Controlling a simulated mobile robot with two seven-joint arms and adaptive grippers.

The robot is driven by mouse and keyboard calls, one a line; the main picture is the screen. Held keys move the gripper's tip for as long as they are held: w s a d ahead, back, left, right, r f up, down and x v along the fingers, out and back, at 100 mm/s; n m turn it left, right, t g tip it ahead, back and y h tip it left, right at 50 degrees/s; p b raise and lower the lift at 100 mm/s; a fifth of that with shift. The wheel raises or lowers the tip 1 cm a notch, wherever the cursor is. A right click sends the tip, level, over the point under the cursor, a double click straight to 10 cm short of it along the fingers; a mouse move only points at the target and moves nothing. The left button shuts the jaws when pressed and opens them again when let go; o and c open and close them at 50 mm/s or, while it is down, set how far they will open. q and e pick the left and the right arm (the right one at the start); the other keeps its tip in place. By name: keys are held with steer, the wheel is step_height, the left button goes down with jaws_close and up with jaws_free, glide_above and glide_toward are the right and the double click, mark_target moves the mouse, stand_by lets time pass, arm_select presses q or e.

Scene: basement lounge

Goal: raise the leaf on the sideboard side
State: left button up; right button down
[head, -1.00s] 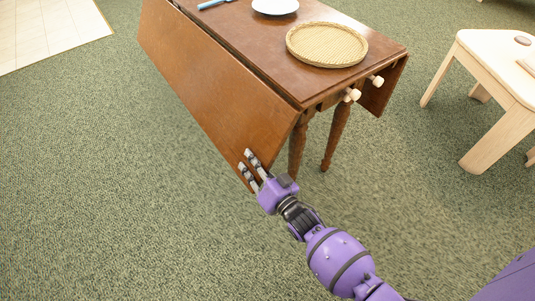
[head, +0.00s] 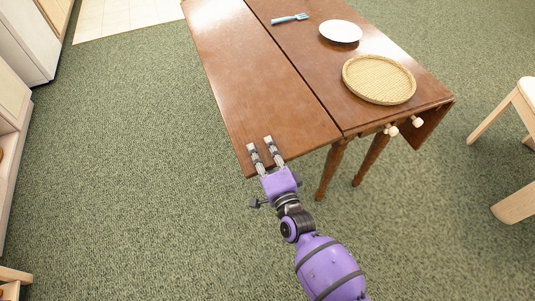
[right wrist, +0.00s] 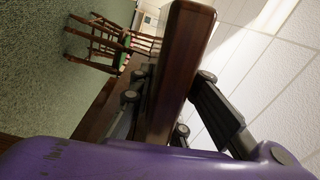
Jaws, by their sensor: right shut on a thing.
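The near-left leaf (head: 245,85) of the brown wooden drop-leaf table is up, about level with the fixed top (head: 330,80); a slight remaining tilt cannot be told. My right gripper (head: 261,149) is shut on the leaf's front edge near its outer corner. In the right wrist view the leaf's edge (right wrist: 180,70) stands between the fingers, one on each face. Two pale knobs (head: 391,130) and (head: 417,121) sit on the table's end under the top. The opposite leaf (head: 428,124) hangs down. My left gripper is out of view.
On the fixed top lie a woven round tray (head: 379,80), a white plate (head: 340,31) and a blue-handled utensil (head: 289,19). Pale furniture (head: 12,130) stands at the left edge, a pale stool (head: 510,140) at right. Green carpet between is clear.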

step_height(320, 180, up, 3)
steer(key=shift+a+f+m+p, duration=0.1)
steer(key=shift+a+m+p, duration=0.05)
steer(key=shift+m+p, duration=0.4)
steer(key=shift+r+m+p, duration=0.4)
steer(key=shift+r+m, duration=0.05)
steer(key=shift+r, duration=0.2)
steer(key=shift+r, duration=0.1)
steer(key=c, duration=1.7)
jaws_free()
steer(key=shift+o, duration=0.2)
steer(key=shift+s+d, duration=0.2)
steer(key=v, duration=1.1)
steer(key=shift+s, duration=0.3)
